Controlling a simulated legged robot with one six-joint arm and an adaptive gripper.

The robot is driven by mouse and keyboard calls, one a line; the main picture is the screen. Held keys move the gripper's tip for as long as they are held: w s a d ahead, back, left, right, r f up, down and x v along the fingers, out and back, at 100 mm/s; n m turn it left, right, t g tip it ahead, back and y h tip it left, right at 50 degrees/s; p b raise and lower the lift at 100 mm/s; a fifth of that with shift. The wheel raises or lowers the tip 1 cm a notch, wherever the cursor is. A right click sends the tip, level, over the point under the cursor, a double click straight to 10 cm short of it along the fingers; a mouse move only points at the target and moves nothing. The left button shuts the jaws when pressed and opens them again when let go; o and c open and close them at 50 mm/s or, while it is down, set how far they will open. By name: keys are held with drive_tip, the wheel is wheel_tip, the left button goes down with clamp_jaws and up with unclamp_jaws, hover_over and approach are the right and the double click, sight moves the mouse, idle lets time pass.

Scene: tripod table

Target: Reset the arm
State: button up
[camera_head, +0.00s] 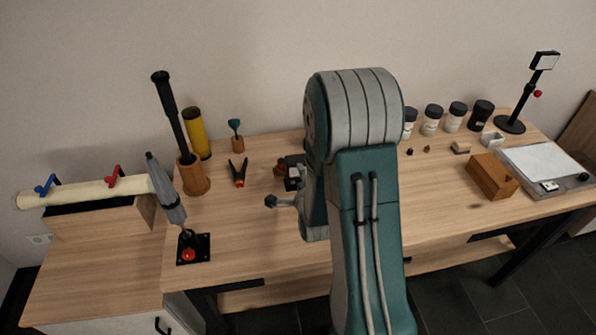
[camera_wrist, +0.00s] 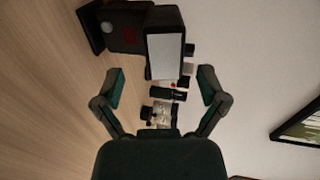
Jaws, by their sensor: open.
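My arm rises up the middle of the head view, bent at a rounded grey joint, and stands in front of the table (camera_head: 440,210). The arm hides much of the table's middle, and I cannot make out my gripper clearly there. In the wrist view my gripper (camera_wrist: 160,76) is open, its two green-and-black fingers wide apart with nothing held between them. Beyond the fingers, a dark device with a pale rectangular face (camera_wrist: 163,56) shows, with small dark and white items behind it.
A dark-handled tool (camera_head: 168,105) stands in a wooden cup (camera_head: 192,176) at left, near a yellow cylinder (camera_head: 197,134). A grey pointed tool (camera_head: 166,190) leans on a black base. Jars (camera_head: 432,119), a wooden block (camera_head: 492,176) and a slender black stand (camera_head: 529,92) are at right.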

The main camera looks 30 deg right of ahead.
drive_tip(key=shift+v, duration=0.75)
drive_tip(key=shift+w+a+r, duration=0.1)
drive_tip(key=shift+a+r, duration=0.05)
drive_tip(key=shift+r, duration=0.15)
drive_tip(key=s+a+r+n+g+y, duration=0.2)
drive_tip(key=s+a+r+n, duration=0.15)
drive_tip(key=r+n, duration=0.25)
drive_tip(key=s+a+r+n+g+y, duration=0.1)
drive_tip(key=s+a+r+n+g, duration=0.15)
drive_tip(key=a+r+n, duration=0.3)
drive_tip(key=s+a+r+n+g, duration=0.2)
drive_tip(key=s+n, duration=0.3)
drive_tip(key=s, duration=0.4)
drive_tip(key=s+a+r+n+g+y, duration=0.1)
drive_tip(key=s+a+r+n+g, duration=0.1)
drive_tip(key=s+r+n, duration=0.3)
drive_tip(key=s, duration=0.3)
drive_tip(key=shift+s+a+r, duration=0.15)
drive_tip(key=shift+s+a, duration=0.1)
drive_tip(key=shift+s, duration=0.15)
